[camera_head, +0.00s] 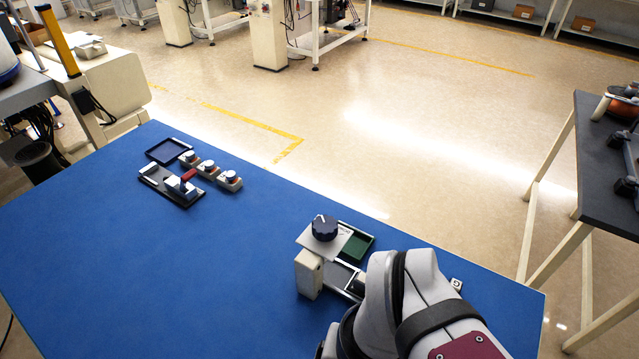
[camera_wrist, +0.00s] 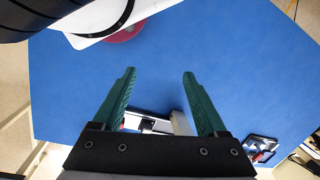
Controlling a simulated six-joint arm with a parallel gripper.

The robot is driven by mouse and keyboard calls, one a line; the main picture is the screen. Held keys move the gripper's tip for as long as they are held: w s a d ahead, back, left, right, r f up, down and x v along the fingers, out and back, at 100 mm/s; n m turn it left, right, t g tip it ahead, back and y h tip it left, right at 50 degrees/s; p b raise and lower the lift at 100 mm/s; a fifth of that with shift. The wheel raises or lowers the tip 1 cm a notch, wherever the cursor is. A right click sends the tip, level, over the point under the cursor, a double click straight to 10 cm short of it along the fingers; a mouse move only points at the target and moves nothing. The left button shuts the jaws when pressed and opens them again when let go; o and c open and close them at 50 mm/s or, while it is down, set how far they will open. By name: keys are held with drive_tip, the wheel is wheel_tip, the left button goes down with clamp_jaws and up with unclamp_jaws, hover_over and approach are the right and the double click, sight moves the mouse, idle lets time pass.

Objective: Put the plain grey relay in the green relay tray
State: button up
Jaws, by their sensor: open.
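The green relay tray (camera_head: 357,247) lies behind the dark blue knob near the right part of the blue table's far edge. It is partly covered by the knob's light plate. I cannot pick out the plain grey relay with certainty; a small light grey piece (camera_head: 359,284) shows beside my arm in the dark holder, partly hidden by the arm. My gripper (camera_wrist: 159,74) is open, its two green fingers apart with only blue table visible between the tips.
A cream block (camera_head: 309,274) stands under the knob (camera_head: 325,228) and its plate. A red-handled clamp (camera_head: 181,184), an empty dark tray (camera_head: 168,151) and several knobbed blocks (camera_head: 208,168) sit far left. The table's left middle is clear.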

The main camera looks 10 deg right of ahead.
drive_tip(key=w+d+f+n+h, duration=0.1)
drive_tip(key=w+d+n, duration=0.35)
drive_tip(key=w, duration=0.35)
drive_tip(key=w+d+n, duration=0.4)
drive_tip(key=w+n, duration=0.1)
drive_tip(key=w, duration=0.3)
drive_tip(key=w+d+f+n+h, duration=0.1)
drive_tip(key=w+d+n, duration=0.35)
drive_tip(key=w, duration=0.45)
drive_tip(key=shift+n, duration=0.3)
drive_tip(key=f, duration=1.5)
drive_tip(key=shift+s+a+f, duration=0.25)
drive_tip(key=shift+s+a, duration=0.05)
clamp_jaws()
